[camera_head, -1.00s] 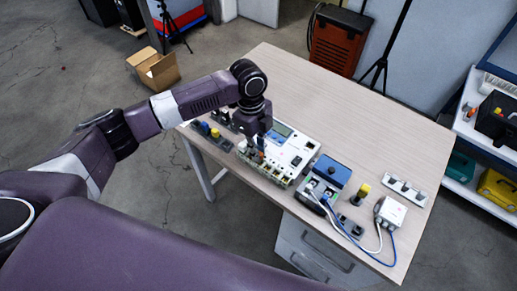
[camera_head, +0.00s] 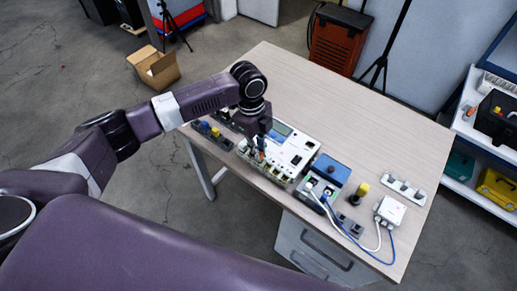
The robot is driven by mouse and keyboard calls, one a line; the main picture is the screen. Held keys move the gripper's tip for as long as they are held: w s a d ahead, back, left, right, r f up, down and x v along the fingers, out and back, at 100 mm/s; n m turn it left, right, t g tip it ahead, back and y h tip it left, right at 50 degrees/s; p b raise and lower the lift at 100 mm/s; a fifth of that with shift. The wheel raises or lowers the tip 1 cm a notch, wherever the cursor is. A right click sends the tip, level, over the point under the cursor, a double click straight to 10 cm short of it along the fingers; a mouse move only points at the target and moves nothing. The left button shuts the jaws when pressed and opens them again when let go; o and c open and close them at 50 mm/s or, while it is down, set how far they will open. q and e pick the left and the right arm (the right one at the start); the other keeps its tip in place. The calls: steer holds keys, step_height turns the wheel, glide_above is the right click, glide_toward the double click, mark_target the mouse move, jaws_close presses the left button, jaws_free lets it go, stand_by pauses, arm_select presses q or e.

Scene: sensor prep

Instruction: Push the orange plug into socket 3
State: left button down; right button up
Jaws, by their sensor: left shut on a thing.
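My left gripper (camera_head: 258,148) points down over the front edge of a white device (camera_head: 292,154) with a small grey screen. It is shut on the orange plug (camera_head: 262,156), of which only a small bit shows below the fingers. The device has a row of sockets along its front edge. The socket numbers are too small to read, and the gripper hides part of the row. I cannot tell whether the plug touches a socket. My right gripper is not in view.
A rack with a blue and a yellow plug (camera_head: 215,132) stands left of the device. A blue-topped box (camera_head: 330,170), a yellow-topped post (camera_head: 361,190) and a white cabled box (camera_head: 390,211) stand to the right. The back of the table (camera_head: 340,105) is clear.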

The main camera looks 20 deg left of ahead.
arm_select(q)
steer(key=shift+f+p, duration=0.4)
steer(key=shift+f, duration=0.05)
stand_by(1.2)
steer(key=c, duration=1.7)
jaws_free()
steer(key=shift+r, duration=0.15)
step_height(320, 180, up, 7)
steer(key=p, duration=0.7)
